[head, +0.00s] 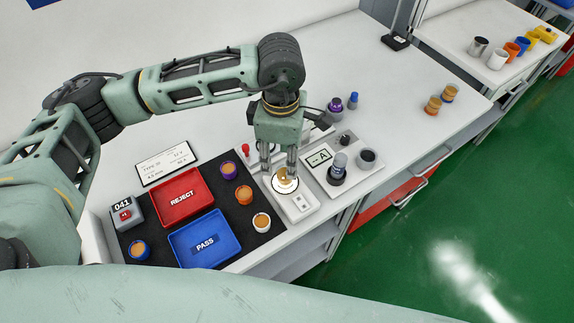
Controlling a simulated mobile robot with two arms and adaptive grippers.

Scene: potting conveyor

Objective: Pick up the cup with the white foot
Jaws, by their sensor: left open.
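A cup with a white lower part and an orange-tan top (261,222) stands on the black mat's right corner, below and left of my left gripper. My left gripper (281,172) points down, open, over a white round plate (283,189) on a small white device. A small yellowish piece (287,179) shows at the plate between the fingertips; the fingers partly hide it, and I cannot tell whether they touch it. Other orange-topped cups stand on the mat: one purple-rimmed (229,169), one orange (244,195), one blue (139,249). My right gripper is out of view.
The black mat (262,245) also bears a red REJECT tray (158,211), a blue PASS tray (181,244) and a counter box (127,214). Right of the gripper is a station marked A (320,157) with dark-based parts. The bench (395,90) behind is mostly clear.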

